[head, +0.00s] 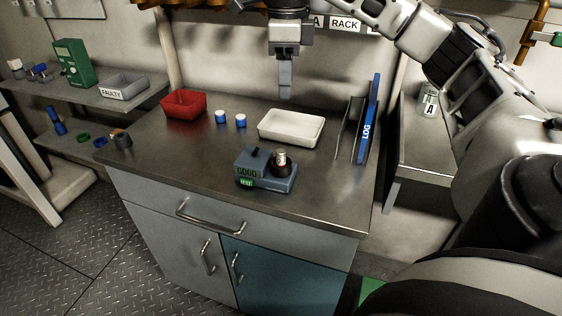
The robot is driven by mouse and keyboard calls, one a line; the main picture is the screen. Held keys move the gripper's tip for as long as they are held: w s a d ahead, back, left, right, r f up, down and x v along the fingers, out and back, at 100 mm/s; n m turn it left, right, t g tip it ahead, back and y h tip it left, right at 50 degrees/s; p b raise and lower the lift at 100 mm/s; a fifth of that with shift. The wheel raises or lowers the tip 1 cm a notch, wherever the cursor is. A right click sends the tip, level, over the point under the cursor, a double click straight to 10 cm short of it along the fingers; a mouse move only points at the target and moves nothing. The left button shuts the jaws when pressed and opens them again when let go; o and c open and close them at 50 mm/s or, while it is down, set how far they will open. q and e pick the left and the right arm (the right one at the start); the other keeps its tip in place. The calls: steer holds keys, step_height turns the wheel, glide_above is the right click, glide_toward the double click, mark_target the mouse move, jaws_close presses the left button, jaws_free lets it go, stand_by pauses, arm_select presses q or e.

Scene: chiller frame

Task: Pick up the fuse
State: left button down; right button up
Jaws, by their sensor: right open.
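A small pale-topped cylinder that looks like a fuse (282,158) stands upright in the dark round socket of a blue-grey tester (265,181) on the steel bench. The tester has a small display and a lit green label at its front. My right gripper (286,93) points down above the back of the bench, behind and above the tester and apart from it. It is open, with nothing seen between its fingers, which overlap from this angle. My left gripper is out of view.
A white tray (292,138), two blue-and-white cylinders (230,119) and a red bin (183,115) stand behind the tester. A blue LOG binder (368,127) stands upright at the right. A dark cylinder (121,139) is at the left edge. The bench's front left is clear.

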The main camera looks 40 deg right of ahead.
glide_above(281, 151)
steer(key=f, duration=0.9)
steer(key=shift+s+d+f, duration=0.15)
steer(key=shift+d, duration=0.25)
steer(key=shift+a+f, duration=0.2)
steer(key=shift+f, duration=1.2)
steer(key=shift+a+f, duration=0.15)
steer(key=shift+f, duration=1.2)
jaws_close()
